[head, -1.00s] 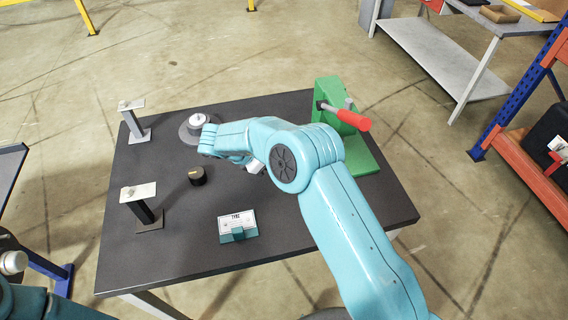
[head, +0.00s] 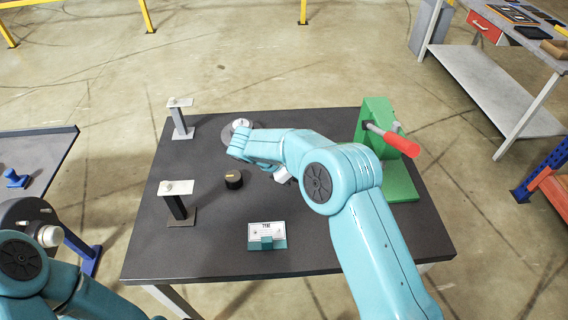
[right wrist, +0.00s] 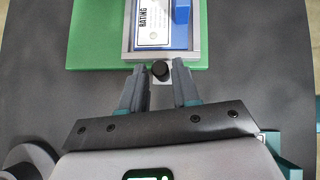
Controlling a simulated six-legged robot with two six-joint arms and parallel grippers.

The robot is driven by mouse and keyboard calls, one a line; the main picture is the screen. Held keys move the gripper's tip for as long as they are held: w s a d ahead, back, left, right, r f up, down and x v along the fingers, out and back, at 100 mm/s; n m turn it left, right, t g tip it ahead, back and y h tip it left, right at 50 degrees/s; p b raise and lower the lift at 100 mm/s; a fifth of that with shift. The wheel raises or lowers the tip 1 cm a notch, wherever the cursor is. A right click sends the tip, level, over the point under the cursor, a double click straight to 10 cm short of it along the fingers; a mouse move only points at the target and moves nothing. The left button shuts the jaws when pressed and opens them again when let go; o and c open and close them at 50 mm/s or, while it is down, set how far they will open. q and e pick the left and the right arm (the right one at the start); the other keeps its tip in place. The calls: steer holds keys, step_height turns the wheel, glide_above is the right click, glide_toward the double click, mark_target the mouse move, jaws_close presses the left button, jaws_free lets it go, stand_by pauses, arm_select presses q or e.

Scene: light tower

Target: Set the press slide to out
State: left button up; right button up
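The green press (head: 375,125) with a red-handled lever (head: 400,144) stands at the right side of the dark table (head: 210,255). In the right wrist view, the press slide (right wrist: 127,57) is a grey-framed tray over the green base (right wrist: 84,45). A black knob (right wrist: 161,71) is on its near side. My right gripper (right wrist: 159,72) is open, with one finger on each side of the knob and a gap on both sides.
A rating card (right wrist: 153,22) and a blue piece (right wrist: 180,25) are in the slide. The table also bears two small stands (head: 180,120) (head: 178,203), a black knob (head: 233,179), a card holder (head: 267,238) and a round grey dial (head: 240,126). Another bench (head: 40,160) is at left.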

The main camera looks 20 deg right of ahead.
steer(key=v, duration=1.4)
steer(key=shift+b, duration=0.45)
steer(key=shift+w+a, duration=0.1)
steer(key=shift+f, duration=0.1)
